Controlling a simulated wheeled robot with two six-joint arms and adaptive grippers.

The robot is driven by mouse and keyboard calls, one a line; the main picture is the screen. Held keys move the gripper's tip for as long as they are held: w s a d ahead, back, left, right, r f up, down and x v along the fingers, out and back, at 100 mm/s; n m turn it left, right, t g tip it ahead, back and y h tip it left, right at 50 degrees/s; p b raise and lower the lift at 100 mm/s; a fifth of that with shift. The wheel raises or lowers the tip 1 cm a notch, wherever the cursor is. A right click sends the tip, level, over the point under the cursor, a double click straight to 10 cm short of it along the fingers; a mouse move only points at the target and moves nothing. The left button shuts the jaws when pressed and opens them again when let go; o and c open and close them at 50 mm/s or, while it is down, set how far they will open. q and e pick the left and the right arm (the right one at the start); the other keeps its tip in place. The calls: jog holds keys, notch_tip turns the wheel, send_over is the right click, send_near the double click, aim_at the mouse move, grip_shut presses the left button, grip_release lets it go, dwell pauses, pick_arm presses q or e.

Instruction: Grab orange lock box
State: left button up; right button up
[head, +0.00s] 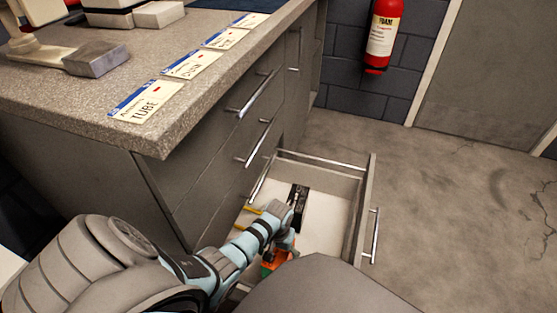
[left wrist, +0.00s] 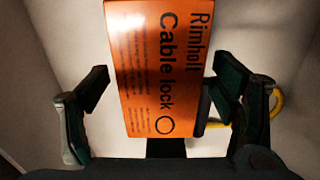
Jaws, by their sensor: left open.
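The orange lock box (left wrist: 155,65) fills the middle of the left wrist view, with "Rimholt Cable lock" printed on its face. In the head view a small part of the orange box (head: 268,268) shows in the open drawer (head: 330,228), mostly hidden by my left arm. My left gripper (left wrist: 158,92) is open, with one finger on each side of the box. A gap shows on the left; on the right the finger is close to the box, and I cannot tell whether it touches. My right gripper is not in view.
A yellow-handled item (left wrist: 272,105) lies right of the box in the left wrist view. A black item (head: 298,205) lies in the drawer. The drawer walls are close around my gripper. The counter (head: 95,105) with label cards stands at the left; the floor at right is clear.

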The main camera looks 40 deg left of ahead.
pick_arm(q)
grip_shut()
dwell(0.5)
